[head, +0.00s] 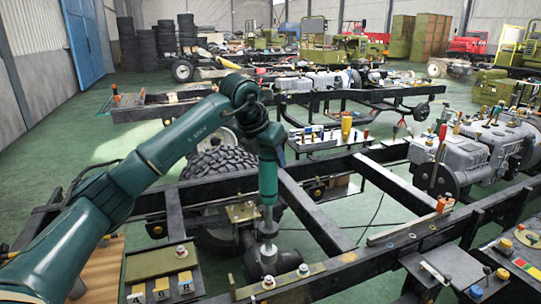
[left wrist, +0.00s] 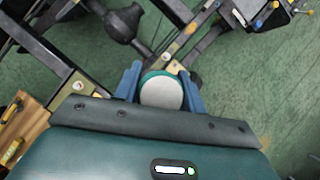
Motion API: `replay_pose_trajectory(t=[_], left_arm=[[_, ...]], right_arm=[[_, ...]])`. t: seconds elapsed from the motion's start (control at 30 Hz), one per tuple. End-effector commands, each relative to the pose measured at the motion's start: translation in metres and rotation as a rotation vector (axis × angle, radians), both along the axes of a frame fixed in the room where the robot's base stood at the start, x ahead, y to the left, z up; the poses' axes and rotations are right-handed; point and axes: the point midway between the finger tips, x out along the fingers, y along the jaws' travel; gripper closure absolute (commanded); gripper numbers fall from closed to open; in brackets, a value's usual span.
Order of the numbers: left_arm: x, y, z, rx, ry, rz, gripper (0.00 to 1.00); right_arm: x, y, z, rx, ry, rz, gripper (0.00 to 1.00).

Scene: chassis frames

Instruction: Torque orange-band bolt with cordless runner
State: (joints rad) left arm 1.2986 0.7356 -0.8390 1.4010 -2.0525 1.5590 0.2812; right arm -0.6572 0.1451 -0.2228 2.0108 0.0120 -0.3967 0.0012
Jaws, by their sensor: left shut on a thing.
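My left gripper (left wrist: 162,88) is shut on a round, pale-topped tool with a green rim (left wrist: 162,93), held between its two blue fingers. I take this to be the cordless runner. In the head view my left arm reaches in from the left and bends down, with the tool pointing down over the dark chassis frame. Bolts stand on an olive plate, one at the near left (head: 268,282) and one to its right (head: 303,269). I cannot make out an orange band on any. My right gripper is out of view.
A dark axle housing (left wrist: 124,22) and frame rails lie under the gripper. A tire (head: 215,162) sits behind the arm. A grey engine (head: 460,160) stands at right. A parts bench (head: 480,265) is at the near right.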

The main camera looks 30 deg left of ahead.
Motion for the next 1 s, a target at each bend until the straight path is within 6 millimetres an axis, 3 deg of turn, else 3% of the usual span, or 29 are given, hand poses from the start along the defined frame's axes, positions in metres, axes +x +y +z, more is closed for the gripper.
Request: replay_pose_trajectory(t=[0.17,0.7,1.0], left_arm=[[0.0,0.0,-0.004,-0.002,-0.007,-0.033,1.0],[0.0,0.0,-0.057,-0.001,-0.007,-0.031,1.0],[0.0,0.0,-0.072,-0.001,-0.007,-0.03,1.0]], right_arm=[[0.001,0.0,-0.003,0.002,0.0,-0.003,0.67],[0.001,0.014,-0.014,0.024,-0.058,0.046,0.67],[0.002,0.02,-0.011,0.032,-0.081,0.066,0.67]])
